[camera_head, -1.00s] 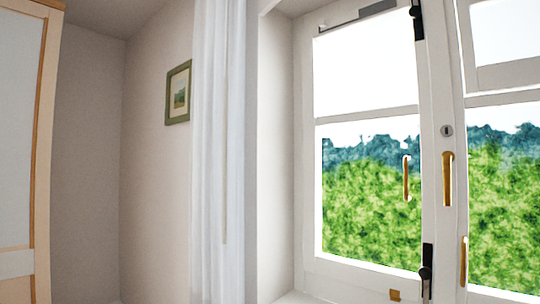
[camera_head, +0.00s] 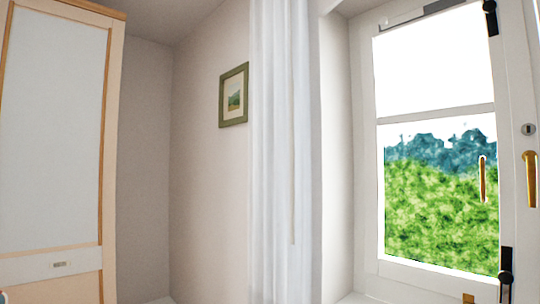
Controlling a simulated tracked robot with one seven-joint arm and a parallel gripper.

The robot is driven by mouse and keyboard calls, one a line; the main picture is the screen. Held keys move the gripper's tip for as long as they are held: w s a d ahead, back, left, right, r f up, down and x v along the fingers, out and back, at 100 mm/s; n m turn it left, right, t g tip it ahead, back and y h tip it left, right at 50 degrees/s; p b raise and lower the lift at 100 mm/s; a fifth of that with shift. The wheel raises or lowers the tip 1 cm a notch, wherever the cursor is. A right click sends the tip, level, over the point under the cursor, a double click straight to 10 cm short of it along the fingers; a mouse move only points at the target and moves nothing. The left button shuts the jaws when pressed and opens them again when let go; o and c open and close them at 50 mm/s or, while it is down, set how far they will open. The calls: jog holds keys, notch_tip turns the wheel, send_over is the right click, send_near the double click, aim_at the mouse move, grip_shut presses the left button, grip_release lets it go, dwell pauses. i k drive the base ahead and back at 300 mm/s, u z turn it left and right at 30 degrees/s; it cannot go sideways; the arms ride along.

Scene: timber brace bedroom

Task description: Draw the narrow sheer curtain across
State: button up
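The narrow sheer curtain (camera_head: 271,150) hangs in white vertical folds, bunched together at the left side of the window recess. Its top and its lower end are cut off by the picture edges. A thin pale cord or wand (camera_head: 292,170) hangs along its right part. The window (camera_head: 438,180), to the right of the curtain, is uncovered. My gripper is not in view.
A tall wardrobe (camera_head: 55,140) with a pale panel and wooden edging stands at the left. A small green-framed picture (camera_head: 234,95) hangs on the wall left of the curtain. Yellow handles (camera_head: 530,180) and dark latches (camera_head: 506,272) sit on the window frame.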

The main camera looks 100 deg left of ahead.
aim_at(271, 14)
jog(key=z, duration=0.55)
jog(key=i, duration=0.15)
jog(key=u, duration=3.2)
jog(key=i, duration=0.2)
jog(key=u, duration=1.35)
jog(key=k, duration=0.75)
jog(key=z, duration=0.65)
jog(key=i, duration=0.35)
jog(key=u, duration=0.1)
